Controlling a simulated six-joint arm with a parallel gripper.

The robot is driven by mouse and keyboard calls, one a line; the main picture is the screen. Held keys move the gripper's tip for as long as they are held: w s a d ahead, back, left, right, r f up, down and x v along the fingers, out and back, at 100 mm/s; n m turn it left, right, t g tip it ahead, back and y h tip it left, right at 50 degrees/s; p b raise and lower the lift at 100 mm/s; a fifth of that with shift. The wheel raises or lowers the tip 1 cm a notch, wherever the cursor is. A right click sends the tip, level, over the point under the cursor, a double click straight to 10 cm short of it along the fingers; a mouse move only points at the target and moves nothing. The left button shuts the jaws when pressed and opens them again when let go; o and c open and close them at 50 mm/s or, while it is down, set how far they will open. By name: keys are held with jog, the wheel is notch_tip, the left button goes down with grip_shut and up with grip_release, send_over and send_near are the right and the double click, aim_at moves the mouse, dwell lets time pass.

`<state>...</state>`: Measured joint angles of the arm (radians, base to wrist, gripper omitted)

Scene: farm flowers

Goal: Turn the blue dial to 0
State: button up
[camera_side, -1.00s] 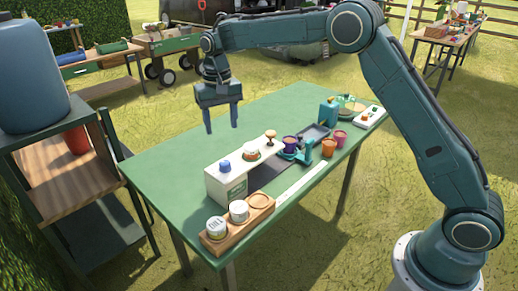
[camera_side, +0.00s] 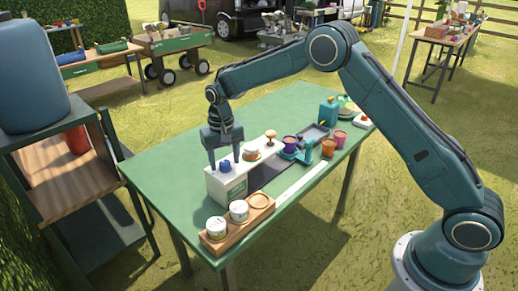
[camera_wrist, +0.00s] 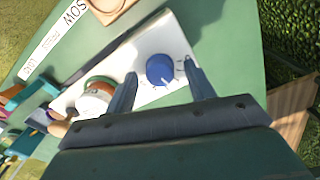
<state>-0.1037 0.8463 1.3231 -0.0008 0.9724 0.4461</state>
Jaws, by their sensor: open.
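The blue dial (camera_side: 225,166) sits on top of a white control box (camera_side: 222,186) on the green table. In the wrist view the blue dial (camera_wrist: 160,69) shows a white pointer line toward the lower right, with small marks around it too small to read. My gripper (camera_side: 225,165) is open and points down at the dial. In the wrist view its two fingers (camera_wrist: 160,80) stand on either side of the dial, apart from it. I cannot tell exactly how high the fingertips are over the box.
A wooden holder (camera_side: 222,242) with white-lidded jars stands in front. Colored cups (camera_side: 328,147) stand to the right. The left part of the table is clear.

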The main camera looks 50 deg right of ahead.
jog(key=shift+f, duration=0.1)
jog(key=shift+c, duration=0.4)
jog(key=c, duration=0.9)
jog(key=shift+n, duration=0.4)
jog(key=n, duration=1.2)
jog(key=o, duration=1)
